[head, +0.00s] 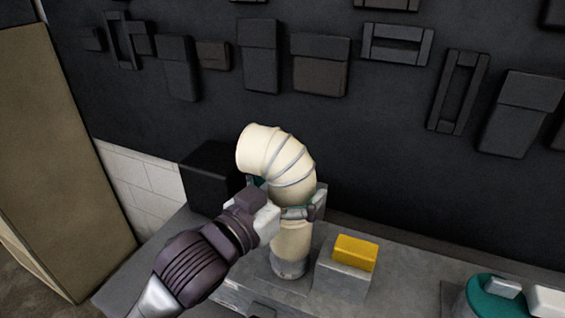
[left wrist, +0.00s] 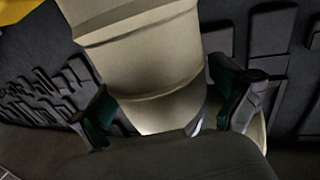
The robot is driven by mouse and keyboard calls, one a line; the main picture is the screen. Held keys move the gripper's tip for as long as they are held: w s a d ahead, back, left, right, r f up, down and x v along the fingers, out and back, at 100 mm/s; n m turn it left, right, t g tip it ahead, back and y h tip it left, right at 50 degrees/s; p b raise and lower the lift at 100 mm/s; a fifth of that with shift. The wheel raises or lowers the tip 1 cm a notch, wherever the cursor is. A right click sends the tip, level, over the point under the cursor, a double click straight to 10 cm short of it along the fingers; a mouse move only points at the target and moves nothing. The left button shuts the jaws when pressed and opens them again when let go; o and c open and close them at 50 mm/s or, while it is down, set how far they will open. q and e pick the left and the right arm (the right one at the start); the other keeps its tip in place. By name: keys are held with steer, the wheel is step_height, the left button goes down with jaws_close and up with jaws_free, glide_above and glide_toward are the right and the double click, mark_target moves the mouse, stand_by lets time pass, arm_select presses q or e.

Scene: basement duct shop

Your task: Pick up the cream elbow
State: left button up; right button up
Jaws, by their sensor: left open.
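The cream elbow (head: 290,172) is a ribbed, bent duct piece standing upright on the grey bench, with its open end turned to the upper left. My left gripper (head: 284,200) reaches in from the lower left at the elbow's middle. In the left wrist view the elbow (left wrist: 150,60) fills the space between the two fingers of my left gripper (left wrist: 166,100), one finger on each side. The fingers are open; whether either pad touches the elbow I cannot tell. My right gripper does not show.
A yellow block (head: 355,252) sits on a grey block (head: 343,280) right of the elbow. A black box (head: 208,175) stands behind to the left. A teal round thing (head: 482,300) with pale pieces is at the lower right. A dark wall (head: 380,130) with raised panels rises behind.

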arm_select(q)
steer(key=shift+w+d, duration=0.15)
steer(key=shift+c, duration=1.2)
steer(key=c, duration=1)
